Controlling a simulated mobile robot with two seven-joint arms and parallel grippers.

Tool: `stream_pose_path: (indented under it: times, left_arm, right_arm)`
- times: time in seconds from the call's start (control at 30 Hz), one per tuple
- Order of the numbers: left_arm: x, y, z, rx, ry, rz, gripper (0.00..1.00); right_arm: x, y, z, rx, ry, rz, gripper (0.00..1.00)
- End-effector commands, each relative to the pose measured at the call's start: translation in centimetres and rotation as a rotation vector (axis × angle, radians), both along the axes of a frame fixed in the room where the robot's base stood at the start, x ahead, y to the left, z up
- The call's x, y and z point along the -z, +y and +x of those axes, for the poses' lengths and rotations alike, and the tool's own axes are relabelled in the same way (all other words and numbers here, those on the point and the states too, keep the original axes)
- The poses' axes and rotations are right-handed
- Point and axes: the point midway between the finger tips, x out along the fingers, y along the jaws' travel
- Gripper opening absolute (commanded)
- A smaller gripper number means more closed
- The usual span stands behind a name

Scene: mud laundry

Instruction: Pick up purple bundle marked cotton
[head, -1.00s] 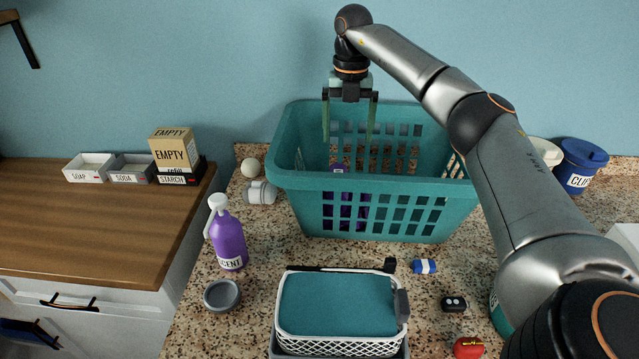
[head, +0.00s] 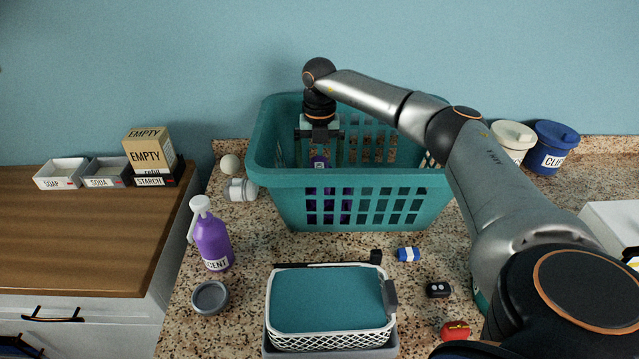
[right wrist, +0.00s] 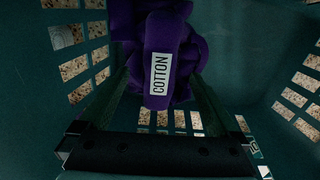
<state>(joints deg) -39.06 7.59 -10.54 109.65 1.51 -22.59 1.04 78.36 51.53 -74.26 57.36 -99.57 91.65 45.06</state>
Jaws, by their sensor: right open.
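The purple bundle (right wrist: 168,55) carries a white label reading COTTON and lies inside the teal laundry basket (head: 410,185). In the head view the bundle (head: 319,178) is mostly hidden by the basket wall and my right gripper. My right gripper (right wrist: 158,95) reaches down into the basket, with its fingers open on either side of the bundle's near part. I cannot tell if the fingers touch it. My left gripper is in no view.
A purple SCENT bottle (head: 212,240), a grey bowl (head: 210,297) and a white wire basket with a teal top (head: 330,300) stand in front. Lidded tubs (head: 555,145) stand at the back right. The basket's walls surround my right gripper closely.

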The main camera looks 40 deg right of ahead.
Motion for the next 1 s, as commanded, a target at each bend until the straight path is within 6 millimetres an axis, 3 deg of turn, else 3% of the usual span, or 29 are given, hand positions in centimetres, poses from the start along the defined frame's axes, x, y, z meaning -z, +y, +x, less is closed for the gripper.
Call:
stream_pose_path:
  times: [0.13,0.4,1.0]
  left_arm:
    - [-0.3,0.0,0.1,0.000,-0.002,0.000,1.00]
    - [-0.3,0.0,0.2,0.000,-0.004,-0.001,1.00]
    - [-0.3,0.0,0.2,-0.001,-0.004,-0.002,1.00]
  right_arm:
    - [1.5,-0.1,0.0,0.001,0.001,-0.001,0.97]
    - [1.7,-0.1,0.0,0.001,-0.001,-0.001,0.95]
    - [1.6,-0.1,0.0,0.001,-0.001,-0.001,0.28]
